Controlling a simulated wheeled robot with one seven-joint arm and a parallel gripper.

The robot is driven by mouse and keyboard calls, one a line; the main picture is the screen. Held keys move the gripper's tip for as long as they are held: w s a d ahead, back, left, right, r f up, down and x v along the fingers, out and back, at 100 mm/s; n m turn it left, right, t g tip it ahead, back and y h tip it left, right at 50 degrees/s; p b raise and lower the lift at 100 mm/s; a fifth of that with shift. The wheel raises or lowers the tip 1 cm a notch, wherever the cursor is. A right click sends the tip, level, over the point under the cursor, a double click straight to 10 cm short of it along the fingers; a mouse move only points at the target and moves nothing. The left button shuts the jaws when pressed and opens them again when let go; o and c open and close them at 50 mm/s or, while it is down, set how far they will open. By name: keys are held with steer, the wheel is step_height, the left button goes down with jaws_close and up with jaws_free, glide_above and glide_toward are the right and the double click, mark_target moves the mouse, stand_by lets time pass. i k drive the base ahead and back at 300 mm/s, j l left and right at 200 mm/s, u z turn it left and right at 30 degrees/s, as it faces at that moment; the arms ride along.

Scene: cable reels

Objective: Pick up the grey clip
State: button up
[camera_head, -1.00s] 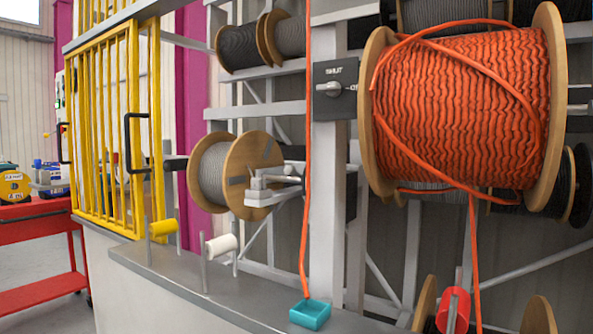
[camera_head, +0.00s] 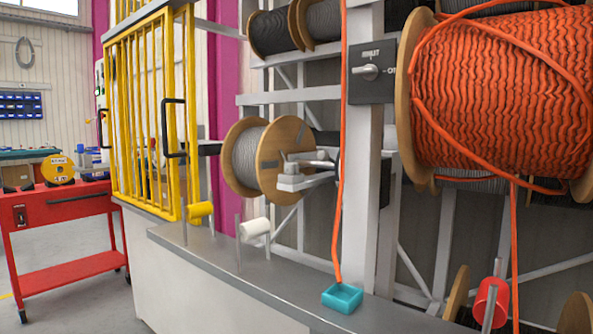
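I cannot make out a grey clip for certain. A light grey bracket-like piece (camera_head: 304,172) stands at the front of a wooden reel of grey cable (camera_head: 243,160) in the middle of the view. It overlaps the reel's near flange, and I cannot tell whether it is the clip or part of the rack. My gripper is not in view.
A grey ledge (camera_head: 205,262) runs below the rack, bearing a teal tray (camera_head: 342,298), a white roller (camera_head: 255,228) and a yellow roller (camera_head: 200,210). A yellow barred gate (camera_head: 150,130), large orange reel (camera_head: 500,95) and red cart (camera_head: 62,225) flank it. Floor shows between cart and ledge.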

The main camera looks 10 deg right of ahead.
mark_target(290, 168)
steer(key=i+j+z, duration=0.2)
steer(key=j, duration=0.4)
steer(key=j+z, duration=0.2)
steer(key=j, duration=0.4)
steer(key=i+j+z, duration=0.25)
steer(key=j, duration=0.35)
steer(key=k, duration=0.1)
